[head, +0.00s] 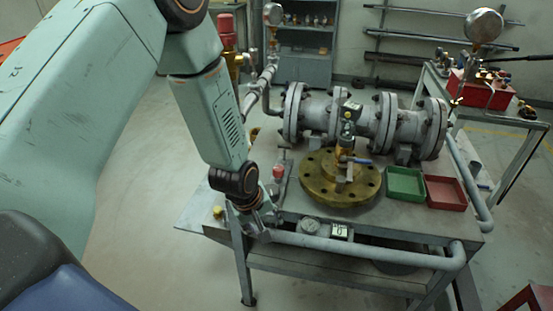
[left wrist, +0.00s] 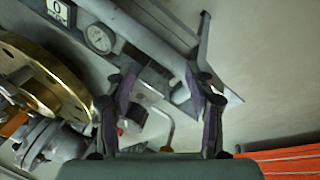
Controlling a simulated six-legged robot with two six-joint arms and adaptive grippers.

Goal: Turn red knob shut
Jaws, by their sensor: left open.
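A small red knob (head: 278,171) sits on a grey fitting near the left end of the workbench, left of the brass flange (head: 325,190). My left gripper (head: 256,222) is at the bench's front left corner, in front of and a little left of the red knob, apart from it. In the left wrist view my left gripper (left wrist: 163,82) has its two fingers spread with nothing held between them. A small red part (left wrist: 120,131) shows beside the left finger there, mostly hidden; I cannot tell whether it is the knob. My right gripper is not in view.
A grey flanged pipe (head: 362,122) lies along the back of the bench. A green tray (head: 405,197) and a red tray (head: 446,205) are at right. A grey rail pipe (head: 360,250) runs along the front edge. A gauge (left wrist: 99,38) is near the gripper. Floor at left is clear.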

